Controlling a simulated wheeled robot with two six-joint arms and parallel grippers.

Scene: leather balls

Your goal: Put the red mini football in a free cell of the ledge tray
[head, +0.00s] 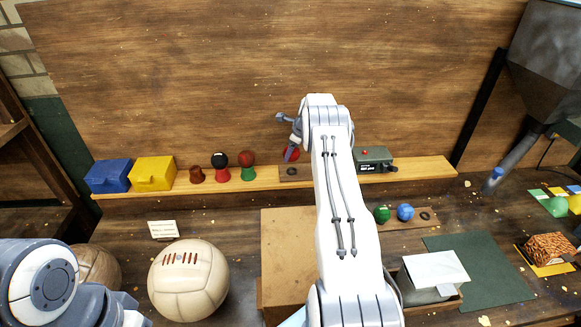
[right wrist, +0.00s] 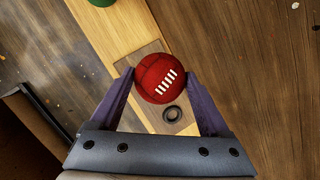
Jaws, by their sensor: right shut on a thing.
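The red mini football (right wrist: 158,78), with white laces, is between the two fingers of my right gripper (right wrist: 165,86); in the head view the ball (head: 291,155) is partly covered by the gripper. The gripper is shut on it at the ledge tray (right wrist: 151,50), a small wooden tray on the back ledge. One dark round cell (right wrist: 172,113) shows empty beside the ball. The tray part under the ball is hidden, and I cannot tell whether the ball touches it. In the head view my right arm covers the tray's right part (head: 290,172). My left gripper is not in view.
The ledge (head: 420,168) also bears blue (head: 108,175) and yellow (head: 153,173) boxes, stands with a black ball (head: 219,160) and another red ball (head: 247,158), and a grey-green device (head: 373,160). Below, a tray holds green (head: 382,214) and blue (head: 405,212) balls. A large cream ball (head: 188,281) stands front left.

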